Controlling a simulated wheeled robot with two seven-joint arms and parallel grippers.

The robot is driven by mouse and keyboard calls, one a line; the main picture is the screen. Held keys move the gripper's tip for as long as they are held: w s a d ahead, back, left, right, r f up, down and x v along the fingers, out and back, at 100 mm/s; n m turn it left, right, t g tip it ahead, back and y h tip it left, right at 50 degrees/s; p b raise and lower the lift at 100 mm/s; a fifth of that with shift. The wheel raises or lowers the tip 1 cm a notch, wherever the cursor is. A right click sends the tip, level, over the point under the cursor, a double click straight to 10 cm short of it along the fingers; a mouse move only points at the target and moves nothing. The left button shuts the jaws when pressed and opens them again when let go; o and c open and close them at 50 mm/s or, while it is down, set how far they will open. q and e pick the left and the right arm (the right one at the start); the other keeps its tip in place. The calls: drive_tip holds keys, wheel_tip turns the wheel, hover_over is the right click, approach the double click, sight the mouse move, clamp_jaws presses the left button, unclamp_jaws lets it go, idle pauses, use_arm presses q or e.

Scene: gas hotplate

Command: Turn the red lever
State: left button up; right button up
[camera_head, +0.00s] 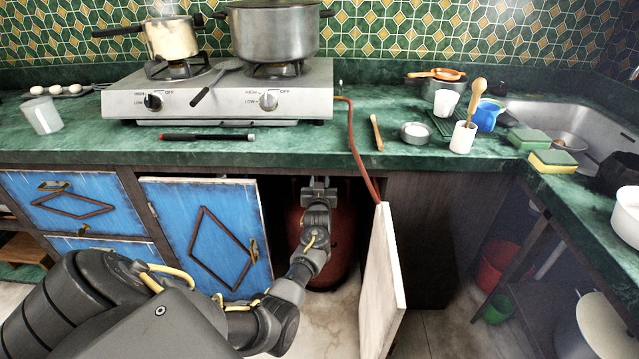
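A red gas bottle (340,262) stands in the dark cupboard under the counter, mostly behind my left arm. No red lever can be made out; the top of the bottle is in shadow and behind my gripper. My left gripper (318,183) is in the cupboard opening at the height of the bottle's top, just below the counter edge. Its fingers are small and dark, so I cannot tell whether they are open or hold anything. My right gripper is not in view. An orange hose (356,150) runs from the hotplate (220,101) down into the cupboard.
The open white cupboard door (383,285) stands right of my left forearm. A blue door (205,230) is on the left. The green counter (290,146) edge is just above the gripper. Pots, a black-and-red stick (207,136) and a wooden stick (377,133) are on top.

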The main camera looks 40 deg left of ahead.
use_arm(q)
drive_tip(key=shift+c, duration=0.3)
clamp_jaws()
